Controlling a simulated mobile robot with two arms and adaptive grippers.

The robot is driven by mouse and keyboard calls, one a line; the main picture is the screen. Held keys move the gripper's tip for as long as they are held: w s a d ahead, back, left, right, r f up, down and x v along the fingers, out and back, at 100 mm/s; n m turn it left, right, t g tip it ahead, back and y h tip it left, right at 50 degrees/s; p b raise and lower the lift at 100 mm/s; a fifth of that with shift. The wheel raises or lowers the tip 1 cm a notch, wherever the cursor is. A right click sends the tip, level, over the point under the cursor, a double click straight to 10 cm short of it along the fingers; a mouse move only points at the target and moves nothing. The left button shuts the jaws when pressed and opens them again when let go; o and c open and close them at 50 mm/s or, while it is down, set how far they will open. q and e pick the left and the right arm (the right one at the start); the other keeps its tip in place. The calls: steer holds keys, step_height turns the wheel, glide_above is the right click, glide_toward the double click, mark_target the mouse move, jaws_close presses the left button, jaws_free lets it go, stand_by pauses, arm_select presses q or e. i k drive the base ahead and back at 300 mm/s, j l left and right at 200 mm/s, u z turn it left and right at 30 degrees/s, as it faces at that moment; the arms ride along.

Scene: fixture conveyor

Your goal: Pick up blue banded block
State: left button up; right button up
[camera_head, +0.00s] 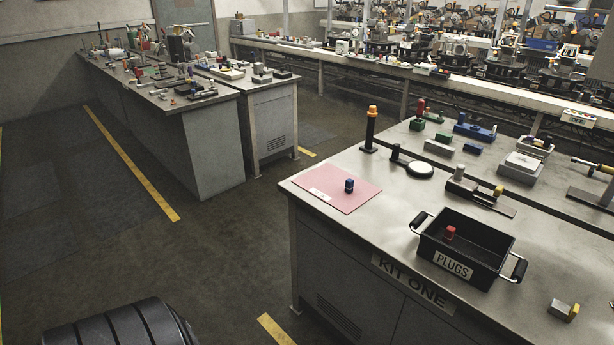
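A small blue block (349,185) with a darker band stands upright on a pink mat (330,204) near the left corner of the near workbench. A white label (320,194) lies on the mat to its left. Other blue pieces, a small blue block (472,149) and a larger blue fixture (475,129), sit farther back on the same bench. Neither of my grippers is in view, and nothing touches the block on the mat.
A black bin marked PLUGS (452,263) with raised handles holds a red block (449,232). A black post with an orange top (370,129) stands behind the mat. A round-headed fixture (418,168) lies nearby. Open floor lies left of the bench (390,261).

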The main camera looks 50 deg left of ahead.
mark_target(348, 187)
steer(key=u, duration=1.25)
